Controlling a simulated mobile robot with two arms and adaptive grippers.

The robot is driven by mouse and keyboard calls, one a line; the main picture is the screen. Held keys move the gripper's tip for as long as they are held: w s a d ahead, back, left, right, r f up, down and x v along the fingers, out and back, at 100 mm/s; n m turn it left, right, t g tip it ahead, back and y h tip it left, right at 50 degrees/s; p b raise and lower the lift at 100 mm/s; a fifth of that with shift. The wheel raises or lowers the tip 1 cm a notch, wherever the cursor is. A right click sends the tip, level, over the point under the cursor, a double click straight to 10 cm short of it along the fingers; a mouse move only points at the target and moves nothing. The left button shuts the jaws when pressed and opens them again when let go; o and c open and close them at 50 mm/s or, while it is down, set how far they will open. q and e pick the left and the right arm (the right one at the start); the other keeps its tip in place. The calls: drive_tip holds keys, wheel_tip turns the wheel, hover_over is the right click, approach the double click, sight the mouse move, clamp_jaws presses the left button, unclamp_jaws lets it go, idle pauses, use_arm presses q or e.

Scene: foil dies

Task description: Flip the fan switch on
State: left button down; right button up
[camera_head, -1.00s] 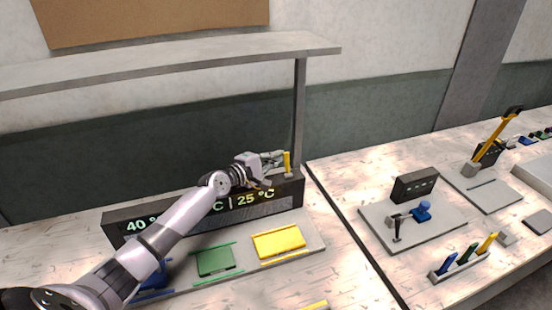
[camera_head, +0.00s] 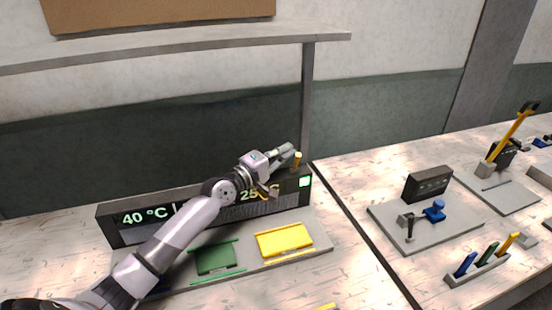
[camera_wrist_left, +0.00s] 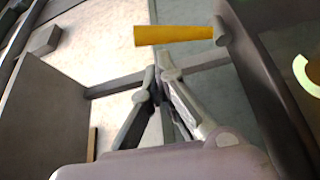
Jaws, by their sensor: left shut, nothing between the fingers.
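The fan switch is a short yellow lever (camera_head: 298,159) on top of the right end of a long dark display box (camera_head: 118,228). In the left wrist view the lever (camera_wrist_left: 172,35) sticks out sideways from a grey pivot on the box. My left gripper (camera_head: 290,150) is shut and empty, just left of the lever. In the wrist view its fingertips (camera_wrist_left: 160,78) are together and apart from the lever. A small pale green square (camera_head: 305,181) glows on the box front below the lever. My right gripper is not in view.
A grey shelf (camera_head: 180,52) on a post (camera_head: 307,100) overhangs the area. A grey board (camera_head: 455,232) with a blue-handled part stands on the right table.

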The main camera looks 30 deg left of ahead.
use_arm(q)
drive_tip(key=v, duration=1.1)
drive_tip(key=shift+s, duration=0.35)
drive_tip(key=shift+a+f, duration=0.1)
drive_tip(key=shift+a, duration=0.05)
drive_tip(key=shift+f, duration=0.1)
